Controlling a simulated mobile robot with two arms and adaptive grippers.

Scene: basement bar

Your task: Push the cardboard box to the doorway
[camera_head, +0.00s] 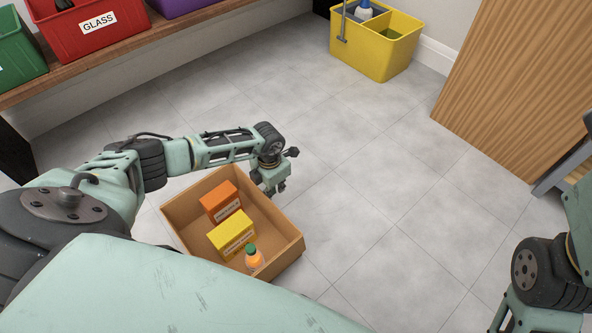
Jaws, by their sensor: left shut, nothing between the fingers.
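An open cardboard box (285,256) sits on the tiled floor just in front of my body. It holds an orange carton (220,201), a yellow carton (232,235) and an orange bottle with a green cap (254,258). My left gripper (277,189) is shut and empty, at the far right side of the box. It overlaps the box's rim in the picture; I cannot tell if it touches. My right arm shows at the lower right, but its gripper is outside the frame. No doorway can be made out for certain.
A yellow bucket (372,56) with bottles stands at the back wall. A wooden panel (515,85) rises at the right. A low wooden bench (120,57) at the upper left holds a red bin (92,30) and a green bin (18,52). The floor between is clear.

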